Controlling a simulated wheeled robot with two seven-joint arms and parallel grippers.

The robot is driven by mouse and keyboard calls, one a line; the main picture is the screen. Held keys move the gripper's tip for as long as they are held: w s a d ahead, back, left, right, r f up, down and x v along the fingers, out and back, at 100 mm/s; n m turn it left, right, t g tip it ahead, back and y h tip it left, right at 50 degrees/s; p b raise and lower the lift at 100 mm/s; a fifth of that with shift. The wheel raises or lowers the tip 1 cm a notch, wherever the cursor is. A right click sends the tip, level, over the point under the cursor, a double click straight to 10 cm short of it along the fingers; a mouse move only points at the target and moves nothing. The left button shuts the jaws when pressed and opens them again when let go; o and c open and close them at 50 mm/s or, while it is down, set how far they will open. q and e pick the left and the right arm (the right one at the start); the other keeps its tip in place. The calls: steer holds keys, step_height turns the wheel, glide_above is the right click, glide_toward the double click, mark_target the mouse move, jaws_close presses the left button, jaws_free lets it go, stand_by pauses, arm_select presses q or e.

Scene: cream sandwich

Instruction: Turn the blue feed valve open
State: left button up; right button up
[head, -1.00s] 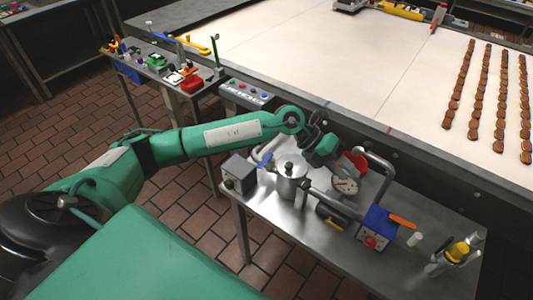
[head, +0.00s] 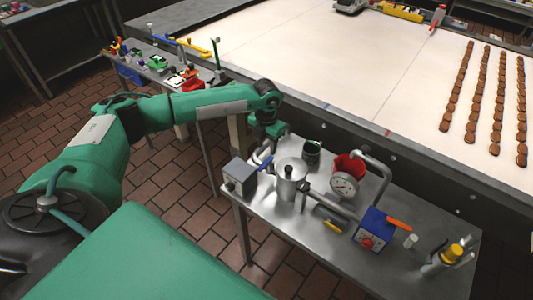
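The blue valve handle (head: 265,163) sits on the pipework at the left end of the metal bench, between a grey box (head: 239,178) and a silver canister (head: 289,187). My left gripper (head: 270,136) points down just above and behind the blue handle, with a visible gap between them. Its fingers are small and partly hidden by the wrist, so I cannot tell their opening. My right gripper is out of view.
The bench also carries a dark green cup (head: 312,150), a red funnel (head: 352,164), a dial gauge (head: 344,185), bent pipes, a blue box (head: 372,228) and an orange handle (head: 399,224). The white conveyor (head: 330,70) lies behind.

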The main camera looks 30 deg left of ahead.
mark_target(267, 161)
arm_select(q)
step_height(267, 161, down, 6)
steer(key=shift+d+r+p, duration=0.1)
steer(key=shift+r+p, duration=0.15)
steer(key=shift+p, duration=0.5)
steer(key=shift+f, duration=0.45)
steer(key=shift+c, duration=0.2)
jaws_close()
